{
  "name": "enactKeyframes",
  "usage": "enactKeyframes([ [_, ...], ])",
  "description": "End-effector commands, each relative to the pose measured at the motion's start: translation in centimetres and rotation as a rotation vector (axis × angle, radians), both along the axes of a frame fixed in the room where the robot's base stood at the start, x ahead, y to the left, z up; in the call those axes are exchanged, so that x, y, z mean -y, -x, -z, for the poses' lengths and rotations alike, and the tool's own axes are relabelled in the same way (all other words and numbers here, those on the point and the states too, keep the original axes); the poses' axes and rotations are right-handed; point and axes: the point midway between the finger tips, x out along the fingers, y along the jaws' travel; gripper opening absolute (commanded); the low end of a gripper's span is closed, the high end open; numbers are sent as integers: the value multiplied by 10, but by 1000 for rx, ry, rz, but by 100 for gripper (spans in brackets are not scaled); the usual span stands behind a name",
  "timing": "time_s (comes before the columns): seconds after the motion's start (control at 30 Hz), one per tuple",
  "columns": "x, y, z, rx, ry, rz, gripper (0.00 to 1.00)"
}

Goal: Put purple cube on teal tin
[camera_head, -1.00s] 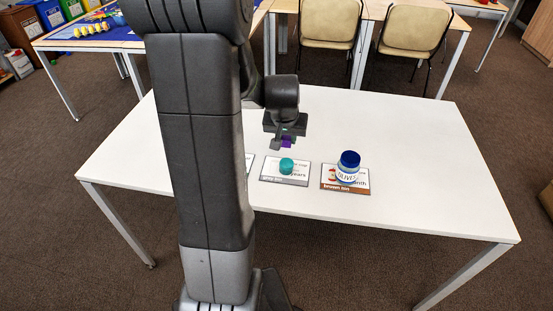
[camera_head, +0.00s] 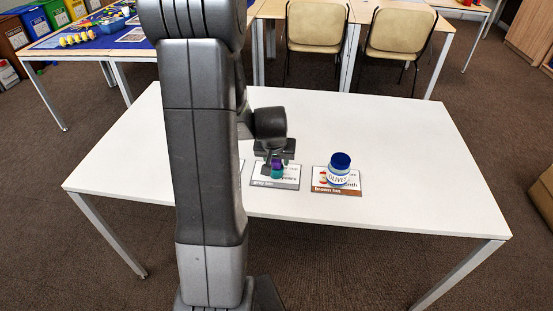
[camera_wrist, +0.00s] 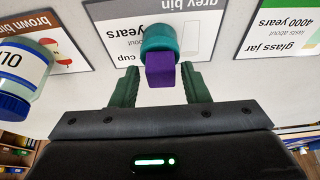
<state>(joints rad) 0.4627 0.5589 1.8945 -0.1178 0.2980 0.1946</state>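The purple cube (camera_head: 277,162) sits on top of the teal tin (camera_head: 277,174), as far as the head view shows. In the wrist view the cube (camera_wrist: 160,71) lies between my fingers and overlaps the near side of the tin (camera_wrist: 158,38). My gripper (camera_wrist: 159,72) is open, with a clear gap between each green finger and the cube. In the head view my gripper (camera_head: 274,165) is low over the tin and partly hides the cube. The tin stands on the grey bin card (camera_head: 289,184).
An olives jar (camera_head: 340,168) with a blue lid stands on the brown bin card (camera_head: 337,191) to the right. A glass jar card (camera_wrist: 285,28) shows in the wrist view. The white table (camera_head: 400,150) is otherwise clear.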

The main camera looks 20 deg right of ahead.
Motion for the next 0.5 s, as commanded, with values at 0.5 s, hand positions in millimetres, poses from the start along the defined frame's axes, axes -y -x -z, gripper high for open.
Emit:
enactKeyframes([
  [0.5, -2, 3, -14, 3, 2, 0, 48],
])
